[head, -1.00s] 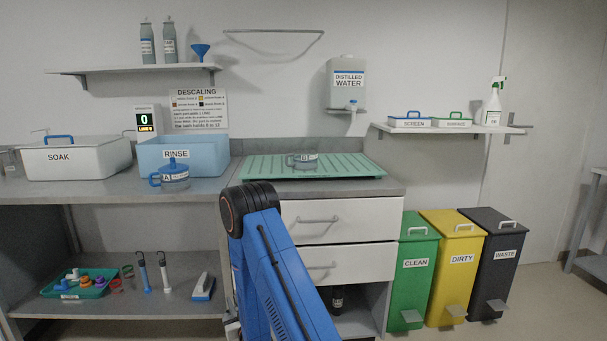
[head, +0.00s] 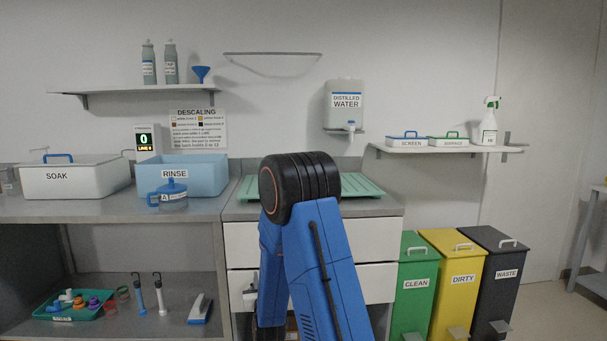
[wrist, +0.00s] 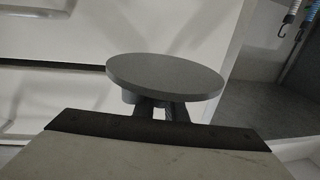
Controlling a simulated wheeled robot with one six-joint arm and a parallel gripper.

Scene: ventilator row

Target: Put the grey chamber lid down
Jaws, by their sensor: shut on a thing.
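The grey chamber lid (wrist: 168,76) is a flat round dark-grey disc in the wrist view. My gripper (wrist: 160,110) is shut on it from below in that picture, at a small stub under the disc. Most of the disc stands clear of the fingers, and nothing is seen touching its flat face. In the head view my blue arm hides the lid, and I cannot make out the gripper there.
The green drainer mat (head: 362,186) lies on the counter, partly behind my arm. A blue-lidded chamber (head: 174,196) stands before the RINSE basin (head: 208,178). The SOAK tub (head: 75,180) is at left. Green (head: 416,280), yellow and dark bins stand at right.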

